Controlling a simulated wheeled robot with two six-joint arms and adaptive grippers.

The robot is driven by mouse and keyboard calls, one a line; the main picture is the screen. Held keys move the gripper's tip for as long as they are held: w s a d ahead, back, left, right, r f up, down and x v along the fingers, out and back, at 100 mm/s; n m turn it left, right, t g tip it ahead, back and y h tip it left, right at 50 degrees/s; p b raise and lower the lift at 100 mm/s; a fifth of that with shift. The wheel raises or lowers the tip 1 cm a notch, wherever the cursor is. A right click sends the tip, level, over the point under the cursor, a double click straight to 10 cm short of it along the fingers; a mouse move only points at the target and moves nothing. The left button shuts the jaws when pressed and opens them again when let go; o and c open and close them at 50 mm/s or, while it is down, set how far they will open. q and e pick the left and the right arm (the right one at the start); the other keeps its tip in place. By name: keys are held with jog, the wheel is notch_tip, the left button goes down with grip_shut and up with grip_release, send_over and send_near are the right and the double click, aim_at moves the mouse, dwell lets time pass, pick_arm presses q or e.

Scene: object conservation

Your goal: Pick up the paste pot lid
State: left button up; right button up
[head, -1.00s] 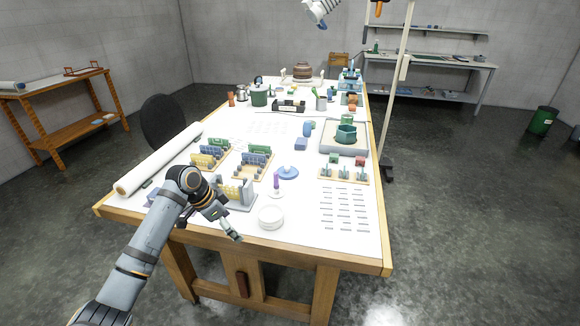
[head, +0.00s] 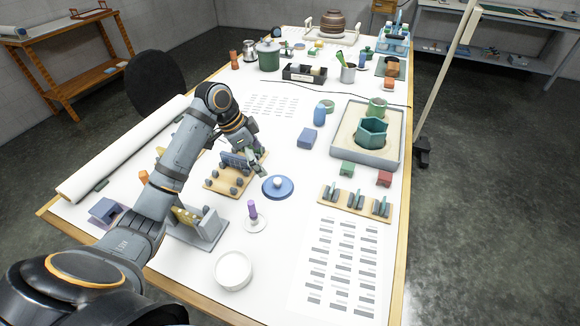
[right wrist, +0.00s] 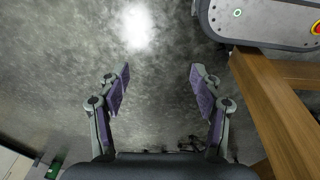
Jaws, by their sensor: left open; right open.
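A white round pot (head: 233,270) stands nearer the front edge. My left gripper (head: 258,168) is open and tilted down, just behind and left of the lid in the head view. Its fingers look empty and partly overlap a wooden rack; whether they touch anything I cannot tell. My right gripper (right wrist: 160,80) is open and empty over the bare floor in the right wrist view.
A purple upright piece on a clear round base (head: 255,216) stands between lid and pot. A wooden rack (head: 222,187) lies left of the lid, a blue block (head: 307,139) behind it. A small tool rack (head: 354,201) and a printed sheet (head: 338,265) are to the right.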

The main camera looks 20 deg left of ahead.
aim_at(274, 183)
pick_arm(q)
jog(key=f, duration=0.1)
jog(key=d+f, duration=0.1)
jog(key=f+p, duration=0.1)
jog(key=shift+s+d+f, duration=0.2)
jog(key=shift+s+f, duration=0.05)
jog(key=shift+s, duration=0.05)
jog(key=shift+w+d+f+p, duration=0.25)
jog(key=shift+w+f+p, duration=0.1)
jog(key=shift+f, duration=0.3)
jog(key=p+x, duration=0.1)
jog(key=x, duration=0.1)
jog(key=shift+s+d+f, duration=0.1)
jog(key=shift+f, duration=0.25)
jog(key=shift+x, duration=0.9)
jog(key=c, duration=0.9)
jog(key=shift+s+r, duration=0.1)
jog(key=shift+s, duration=0.15)
jog(key=c, duration=0.7)
jog(key=shift+c, duration=0.7)
pick_arm(e)
jog(key=shift+g, duration=0.3)
jog(key=s+r, duration=0.2)
jog(key=s, duration=0.3)
jog(key=shift+s+r, duration=0.15)
jog(key=shift+r, duration=0.25)
